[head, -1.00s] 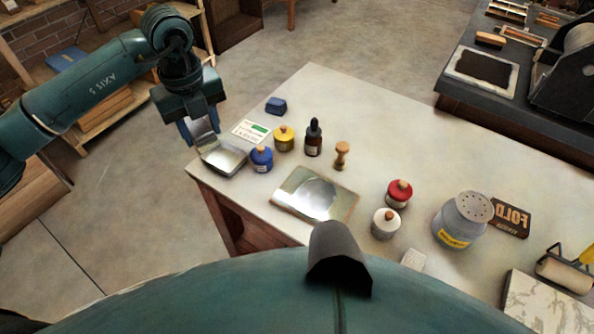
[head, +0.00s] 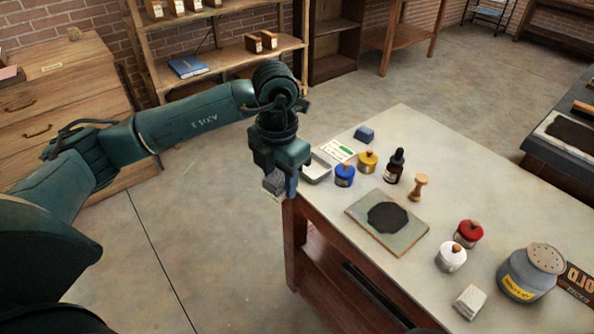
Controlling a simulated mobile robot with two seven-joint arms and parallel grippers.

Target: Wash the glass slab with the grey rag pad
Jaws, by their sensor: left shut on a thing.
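The glass slab (head: 415,238) lies flat on the table, with a dark round ink patch (head: 388,216) in its middle. My left gripper (head: 275,178) points down at the table's left corner, beside the shallow metal tray (head: 318,170) and apart from the slab. It is shut on a small grey block-like thing that looks like the grey rag pad (head: 272,184); the fingers partly hide it. My right gripper is not in view.
Blue (head: 344,176) and yellow (head: 367,162) jars, a dark dropper bottle (head: 395,168) and a wooden stamp (head: 418,187) stand behind the slab. Red (head: 467,234) and white (head: 451,258) jars and a grey shaker can (head: 528,274) stand to its right.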

